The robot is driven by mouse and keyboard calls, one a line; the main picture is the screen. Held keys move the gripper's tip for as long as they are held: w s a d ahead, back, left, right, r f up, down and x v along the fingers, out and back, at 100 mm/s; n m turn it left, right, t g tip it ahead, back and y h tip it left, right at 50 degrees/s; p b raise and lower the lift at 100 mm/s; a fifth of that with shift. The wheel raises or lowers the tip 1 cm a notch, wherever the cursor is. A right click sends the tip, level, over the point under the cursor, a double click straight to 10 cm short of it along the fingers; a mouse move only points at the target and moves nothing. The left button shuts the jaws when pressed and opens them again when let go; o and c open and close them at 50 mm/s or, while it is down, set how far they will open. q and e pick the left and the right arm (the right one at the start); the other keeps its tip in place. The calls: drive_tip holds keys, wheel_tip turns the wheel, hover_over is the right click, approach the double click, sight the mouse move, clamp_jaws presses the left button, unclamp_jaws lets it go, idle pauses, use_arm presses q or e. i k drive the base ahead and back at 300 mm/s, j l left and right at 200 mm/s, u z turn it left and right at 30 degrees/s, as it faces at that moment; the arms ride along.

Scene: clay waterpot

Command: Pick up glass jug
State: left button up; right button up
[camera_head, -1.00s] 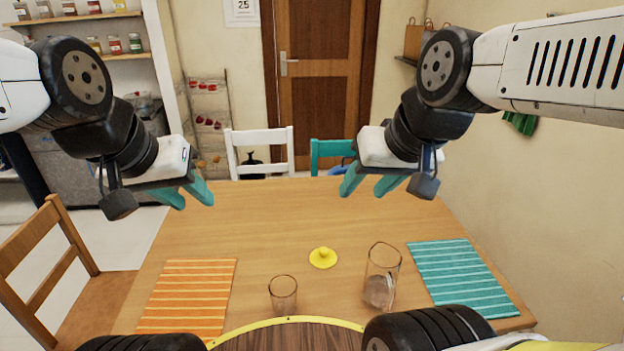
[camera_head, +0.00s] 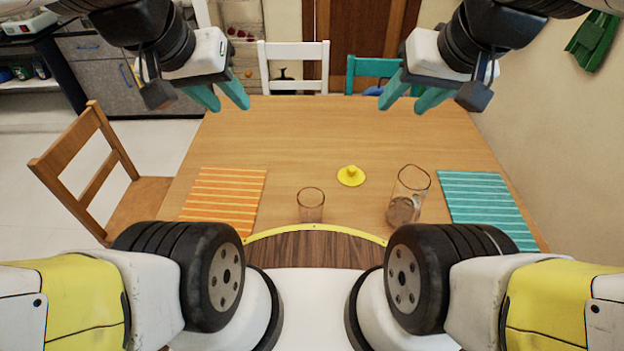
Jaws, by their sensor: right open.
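The glass jug (camera_head: 409,196) is the taller clear vessel and stands upright near the front right of the wooden table (camera_head: 330,135). My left gripper (camera_head: 231,107) has teal fingers spread apart and empty, above the table's far left edge. My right gripper (camera_head: 401,108) is open and empty above the table's far right part, beyond the jug and well apart from it.
A shorter clear glass (camera_head: 311,205) stands left of the jug, with a yellow lid-like piece (camera_head: 351,176) between and behind them. An orange striped mat (camera_head: 223,196) lies left and a teal striped mat (camera_head: 484,203) right. Chairs stand at the left (camera_head: 90,165) and far side.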

sight(412, 185)
drive_tip(key=k+l, duration=0.2)
drive_tip(key=l, duration=0.2)
drive_tip(key=k+l, duration=0.25)
drive_tip(key=l, duration=0.15)
drive_tip(key=k+l, duration=0.2)
drive_tip(key=l, duration=0.2)
